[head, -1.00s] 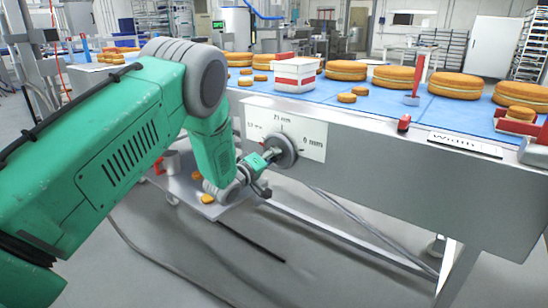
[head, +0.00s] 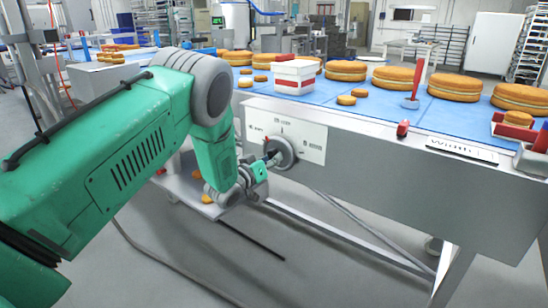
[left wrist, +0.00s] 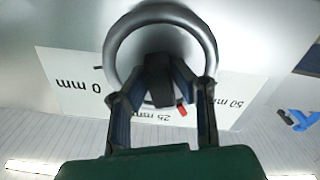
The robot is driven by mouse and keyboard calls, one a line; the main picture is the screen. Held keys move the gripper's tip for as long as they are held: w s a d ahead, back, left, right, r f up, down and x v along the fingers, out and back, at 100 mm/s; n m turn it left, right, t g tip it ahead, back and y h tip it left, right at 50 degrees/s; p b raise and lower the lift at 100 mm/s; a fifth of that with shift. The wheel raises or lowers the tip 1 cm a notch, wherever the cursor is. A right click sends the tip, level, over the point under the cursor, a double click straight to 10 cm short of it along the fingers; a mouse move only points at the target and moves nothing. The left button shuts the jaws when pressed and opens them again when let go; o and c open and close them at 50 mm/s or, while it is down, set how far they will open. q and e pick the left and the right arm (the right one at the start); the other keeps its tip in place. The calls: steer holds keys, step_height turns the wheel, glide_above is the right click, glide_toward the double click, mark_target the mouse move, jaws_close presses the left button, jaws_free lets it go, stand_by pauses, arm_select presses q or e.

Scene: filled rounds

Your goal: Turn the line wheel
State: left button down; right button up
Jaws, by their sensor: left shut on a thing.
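The line wheel (head: 281,153) is a grey round handwheel on the front of the long grey table, over a white scale plate (head: 314,150). The plate is marked 0, 25 and 50 mm. In the left wrist view the wheel's ring (left wrist: 160,13) curves around the top, and a small red mark (left wrist: 182,110) shows below its hub. My left gripper (head: 271,161) reaches the wheel from the left. Its fingers (left wrist: 162,78) are shut on a dark middle part of the wheel, inside the ring. My right gripper is not in view.
Layered round cakes (head: 342,71) and a white tub (head: 295,77) stand on the blue table top. A red knob (head: 403,129) sits on the front edge, right of the wheel. A low tray (head: 186,184) lies below my arm. Floor in front is mostly clear.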

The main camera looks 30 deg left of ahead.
arm_select(q)
steer(key=m+p, duration=0.1)
steer(key=m, duration=0.5)
steer(key=shift+a, duration=0.15)
steer(key=m, duration=0.6)
steer(key=shift+s+f+m, duration=0.1)
steer(key=shift+f+m, duration=0.05)
steer(key=shift+m, duration=0.25)
steer(key=m, duration=0.4)
steer(key=shift+f, duration=0.1)
steer(key=m+b, duration=0.1)
steer(key=m, duration=0.4)
steer(key=shift+s+f, duration=0.1)
steer(key=c, duration=1.4)
jaws_free()
steer(key=shift+r, duration=0.2)
